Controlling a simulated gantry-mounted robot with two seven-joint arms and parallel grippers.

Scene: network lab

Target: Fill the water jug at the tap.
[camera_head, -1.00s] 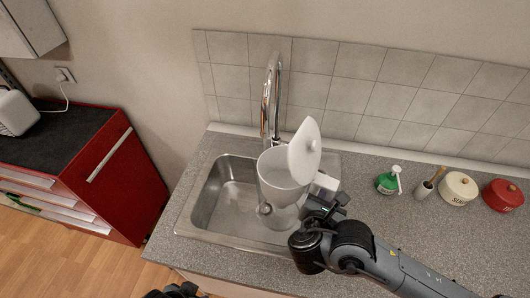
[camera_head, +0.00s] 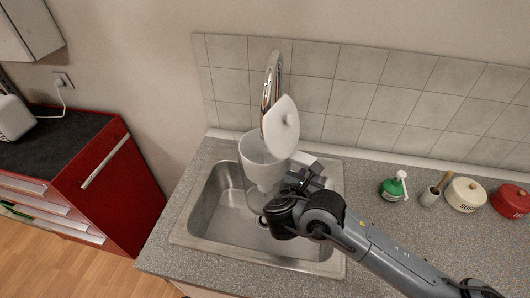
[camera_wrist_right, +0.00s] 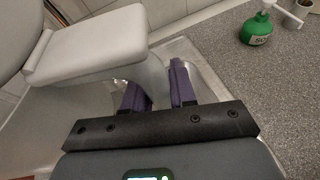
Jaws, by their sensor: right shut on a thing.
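The water jug (camera_head: 262,172) is whitish and translucent, held over the sink with its lid (camera_head: 284,122) swung up on the right. The chrome tap (camera_head: 272,75) rises behind the jug. Its spout end is partly hidden by the lid, and I see no water stream. My right gripper (camera_head: 305,178) is shut on the jug at its right side. In the right wrist view, the purple fingers of the right gripper (camera_wrist_right: 158,88) are by the jug's pale handle (camera_wrist_right: 85,45); their exact contact is partly hidden. My left gripper is out of view.
The steel sink (camera_head: 205,222) is set in a grey speckled counter (camera_head: 380,235). A green soap dispenser (camera_head: 392,188), a brush holder (camera_head: 430,197), a cream pot (camera_head: 464,194) and a red pot (camera_head: 510,201) stand to the right. A tiled wall (camera_head: 350,95) is behind.

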